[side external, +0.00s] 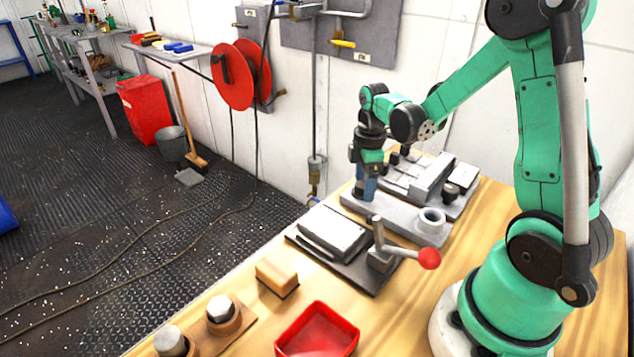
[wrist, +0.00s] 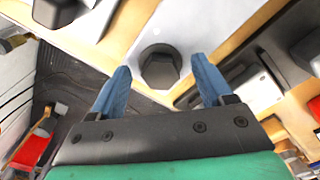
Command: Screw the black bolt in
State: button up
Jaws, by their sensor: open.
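In the wrist view the black bolt (wrist: 160,71) shows its dark hexagonal head at the corner end of a light grey plate (wrist: 178,22). My gripper (wrist: 161,64) is open, with one blue finger on each side of the head and a visible gap on both sides. In the side view my gripper (side external: 365,190) points down at the far left end of the grey plate (side external: 398,216).
A clamp with a red-knobbed lever (side external: 429,258) stands in front of the plate. Another grey fixture (side external: 433,178) is behind it.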

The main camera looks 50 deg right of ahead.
grip_shut()
jog(key=m, duration=0.6)
jog(key=shift+m, duration=0.3)
jog(key=m, duration=0.6)
jog(key=shift+a, duration=0.15)
dwell(0.5)
grip_release()
